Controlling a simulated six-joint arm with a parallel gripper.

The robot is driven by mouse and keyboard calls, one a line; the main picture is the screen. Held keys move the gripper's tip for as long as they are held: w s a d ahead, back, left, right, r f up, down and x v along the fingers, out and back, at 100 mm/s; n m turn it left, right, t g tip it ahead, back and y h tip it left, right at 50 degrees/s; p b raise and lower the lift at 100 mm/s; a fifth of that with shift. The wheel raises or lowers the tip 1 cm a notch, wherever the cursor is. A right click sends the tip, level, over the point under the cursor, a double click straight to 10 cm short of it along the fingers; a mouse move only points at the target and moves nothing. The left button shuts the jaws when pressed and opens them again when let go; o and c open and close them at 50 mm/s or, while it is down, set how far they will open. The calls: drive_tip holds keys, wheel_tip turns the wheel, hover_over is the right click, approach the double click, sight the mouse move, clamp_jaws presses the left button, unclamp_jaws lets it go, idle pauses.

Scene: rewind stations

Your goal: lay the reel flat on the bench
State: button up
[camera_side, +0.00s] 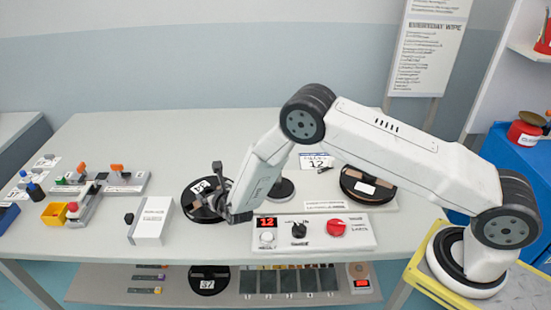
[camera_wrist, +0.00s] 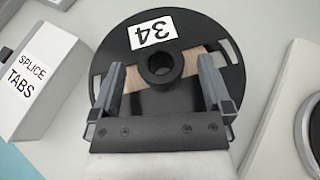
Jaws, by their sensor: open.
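A black reel (camera_side: 197,213) with a white label lies flat on the bench (camera_side: 110,265), with my gripper (camera_side: 225,192) over its right side. In the wrist view the reel (camera_wrist: 160,22) shows face-on, with label 34, a raised hub and tan windings between its spokes. My gripper (camera_wrist: 162,76) is open there, its two fingers apart on either side of the hub. Whether the fingers touch the reel cannot be told. The reel's right part is hidden by my gripper in the side view.
A white splice tabs box (camera_side: 152,222) stands left of the reel. A control panel (camera_side: 350,245) and another reel (camera_side: 366,197) on a pad lie to the right. A yellow bin (camera_side: 55,214) is at the left. Bench behind the reel is clear.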

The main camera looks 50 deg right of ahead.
drive_tip(key=v, duration=1.1)
idle(0.6)
drive_tip(key=s+d+r+m+g+h, duration=0.3)
drive_tip(key=s+d+m+g, duration=0.1)
drive_tip(key=d+m, duration=0.25)
drive_tip(key=s+d+r+m+g+h, duration=0.2)
drive_tip(key=s+d+r+m+g, duration=0.15)
drive_tip(key=d+m, duration=0.3)
drive_tip(key=s+r+m+g+y, duration=0.1)
drive_tip(key=s+r+m+y, duration=0.2)
drive_tip(key=s+m, duration=0.4)
drive_tip(key=s+r+m+g+y, duration=0.2)
drive_tip(key=s+m, duration=0.6)
drive_tip(key=m, duration=0.5)
drive_tip(key=r+y, duration=0.1)
drive_tip(key=y, duration=0.1)
drive_tip(key=shift+a+r+m+y, duration=0.15)
drive_tip(key=shift+r+m+y, duration=0.15)
drive_tip(key=shift+m, duration=0.1)
